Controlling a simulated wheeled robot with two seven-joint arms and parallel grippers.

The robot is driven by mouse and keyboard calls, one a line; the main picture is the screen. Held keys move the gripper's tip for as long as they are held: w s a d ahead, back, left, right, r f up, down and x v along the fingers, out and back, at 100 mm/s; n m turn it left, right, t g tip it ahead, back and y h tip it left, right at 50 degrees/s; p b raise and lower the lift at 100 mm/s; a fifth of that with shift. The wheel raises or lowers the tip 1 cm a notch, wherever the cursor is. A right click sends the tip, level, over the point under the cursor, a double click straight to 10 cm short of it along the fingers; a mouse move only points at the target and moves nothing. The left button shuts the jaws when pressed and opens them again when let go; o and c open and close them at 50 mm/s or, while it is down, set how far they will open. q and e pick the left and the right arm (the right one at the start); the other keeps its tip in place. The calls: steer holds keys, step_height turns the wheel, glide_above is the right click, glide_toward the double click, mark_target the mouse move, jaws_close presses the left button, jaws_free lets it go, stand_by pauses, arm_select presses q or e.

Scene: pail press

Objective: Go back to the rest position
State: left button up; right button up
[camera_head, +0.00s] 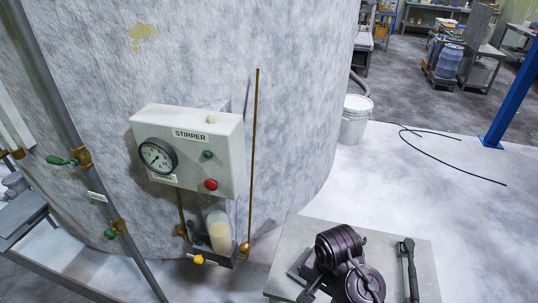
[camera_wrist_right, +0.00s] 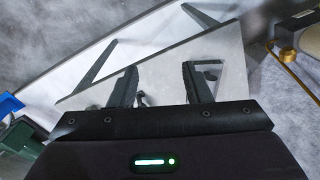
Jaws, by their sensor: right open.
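In the wrist view my right gripper (camera_wrist_right: 158,82) is open. Its two dark fingers stand apart with nothing held between them, over a grey slab-like top. My left gripper is not in view.
A white STIRRER box (camera_head: 218,152) with a gauge (camera_head: 157,156) and red button (camera_head: 211,184) is on the large tank (camera_head: 220,60). A brass rod (camera_head: 254,150) stands beside it. A white pail (camera_head: 355,120) is on the floor. Floor right of the table is mostly clear.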

steer(key=s+d+r+n+t, duration=0.2)
steer(key=s+d+n+t, duration=0.1)
steer(key=s+d+n, duration=0.6)
step_height(320, 180, down, 38)
steer(key=s+a+g+b, duration=0.1)
steer(key=b, duration=0.6)
steer(key=s+d+f+g+b, duration=0.1)
steer(key=s+d+f+b, duration=0.2)
steer(key=s+f, duration=1.6)
step_height(320, 180, down, 2)
steer(key=shift+n+b, duration=0.4)
steer(key=shift+b, duration=0.25)
